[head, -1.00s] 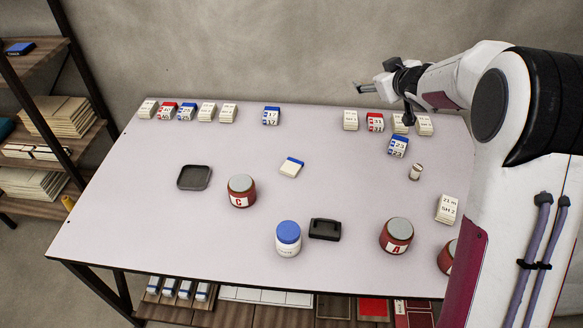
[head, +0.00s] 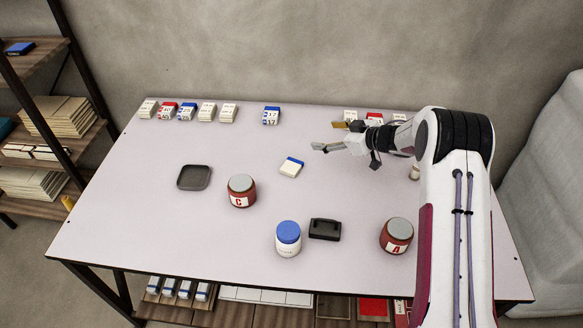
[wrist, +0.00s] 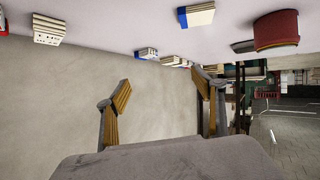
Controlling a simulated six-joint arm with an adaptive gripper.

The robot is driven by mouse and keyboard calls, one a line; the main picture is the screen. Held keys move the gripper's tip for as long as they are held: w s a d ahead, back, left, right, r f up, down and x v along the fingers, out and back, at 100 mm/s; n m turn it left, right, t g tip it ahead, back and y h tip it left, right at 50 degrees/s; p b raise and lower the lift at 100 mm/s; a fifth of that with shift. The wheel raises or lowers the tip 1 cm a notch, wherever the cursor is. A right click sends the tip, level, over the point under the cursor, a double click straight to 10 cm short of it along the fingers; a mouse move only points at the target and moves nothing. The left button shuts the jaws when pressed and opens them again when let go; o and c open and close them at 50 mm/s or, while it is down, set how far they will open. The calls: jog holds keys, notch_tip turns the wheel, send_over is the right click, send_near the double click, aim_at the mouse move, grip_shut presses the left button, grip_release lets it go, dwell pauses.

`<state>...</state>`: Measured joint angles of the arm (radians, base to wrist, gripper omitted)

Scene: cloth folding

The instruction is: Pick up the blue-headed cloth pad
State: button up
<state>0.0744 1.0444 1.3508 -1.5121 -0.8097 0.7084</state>
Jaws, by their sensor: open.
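The blue-headed cloth pad (head: 291,167) lies flat near the middle of the table, a small white block with a blue end. In the wrist view a white pad with a blue edge (wrist: 198,15) shows at the top, and it looks like the same one. My gripper (head: 328,137) is open and empty, above the table to the right of the pad and apart from it. Its two fingers also show spread in the wrist view (wrist: 160,103).
A red jar marked C (head: 241,193), a grey tray (head: 193,178), a blue-lidded white jar (head: 288,240), a black holder (head: 324,230) and a red jar marked A (head: 397,236) stand on the table (head: 130,215). Several labelled blocks (head: 187,113) line the back edge.

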aim_at(293, 167)
jog(key=s+a+f+g, duration=0.1)
jog(key=f, duration=0.2)
jog(key=s+a+f+n+g+y, duration=0.1)
jog(key=s+f, duration=0.1)
jog(key=f, duration=0.1)
jog(key=s+f+g, duration=0.1)
jog(key=s+f, duration=0.1)
jog(key=f, duration=0.1)
jog(key=shift+a+f+y, duration=0.15)
jog(key=shift+a+y, duration=0.25)
jog(key=shift+x, duration=1.3)
jog(key=shift+x, duration=2.65)
jog(key=shift+w, duration=0.1)
jog(key=shift+c, duration=0.4)
jog(key=c, duration=0.9)
